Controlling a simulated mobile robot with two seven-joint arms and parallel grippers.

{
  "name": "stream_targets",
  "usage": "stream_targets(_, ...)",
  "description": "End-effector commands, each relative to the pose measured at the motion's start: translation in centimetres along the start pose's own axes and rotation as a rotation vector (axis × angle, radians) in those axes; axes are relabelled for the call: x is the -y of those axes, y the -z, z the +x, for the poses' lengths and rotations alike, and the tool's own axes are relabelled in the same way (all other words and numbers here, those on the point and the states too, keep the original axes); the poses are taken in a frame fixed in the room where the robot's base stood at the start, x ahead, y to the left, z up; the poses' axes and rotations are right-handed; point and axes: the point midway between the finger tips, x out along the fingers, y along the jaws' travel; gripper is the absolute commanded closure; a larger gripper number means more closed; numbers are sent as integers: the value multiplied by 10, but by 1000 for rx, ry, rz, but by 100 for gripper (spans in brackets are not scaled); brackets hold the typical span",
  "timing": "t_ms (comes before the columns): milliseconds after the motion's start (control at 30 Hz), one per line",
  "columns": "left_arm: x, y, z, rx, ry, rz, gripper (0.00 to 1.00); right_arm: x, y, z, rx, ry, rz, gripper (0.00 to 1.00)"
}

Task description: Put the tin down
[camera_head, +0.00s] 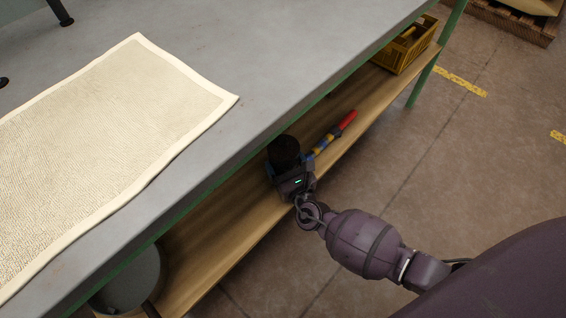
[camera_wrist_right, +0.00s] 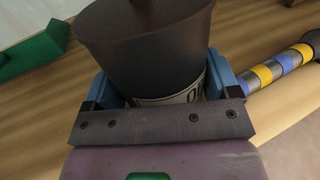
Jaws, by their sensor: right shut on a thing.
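The tin (camera_head: 283,149) is a dark cylinder with a strip of pale printed label low on its side in the right wrist view (camera_wrist_right: 150,45). My right gripper (camera_head: 291,172) is shut on it, with a blue finger on either side. The tin is upright or nearly so, over the wooden lower shelf (camera_head: 225,225) under the workbench. The gripper hides its base, so I cannot tell whether it touches the shelf. My left gripper is not in view.
A striped rod with a red end (camera_head: 347,122) lies on the shelf just beyond the tin. A yellow crate (camera_head: 404,47) stands at the far end. A grey round container (camera_head: 130,281) is at the near end. The grey bench top (camera_head: 245,50) overhangs the shelf and carries a cream mat (camera_head: 100,130).

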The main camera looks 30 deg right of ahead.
Motion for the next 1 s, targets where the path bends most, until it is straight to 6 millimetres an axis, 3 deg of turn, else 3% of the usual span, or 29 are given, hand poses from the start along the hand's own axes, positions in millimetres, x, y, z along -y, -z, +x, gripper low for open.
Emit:
stream_targets(467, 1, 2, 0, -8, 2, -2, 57, 0, 3, 2, 4, 0, -1, 45)
stream_targets(500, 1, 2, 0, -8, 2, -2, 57, 0, 3, 1, 3, 0, 0, 12)
stream_targets(567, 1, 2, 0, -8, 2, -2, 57, 0, 3, 1, 3, 0, 0, 3)
stream_targets(1000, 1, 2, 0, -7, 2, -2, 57, 1, 0, 1, 2, 0, 1, 0)
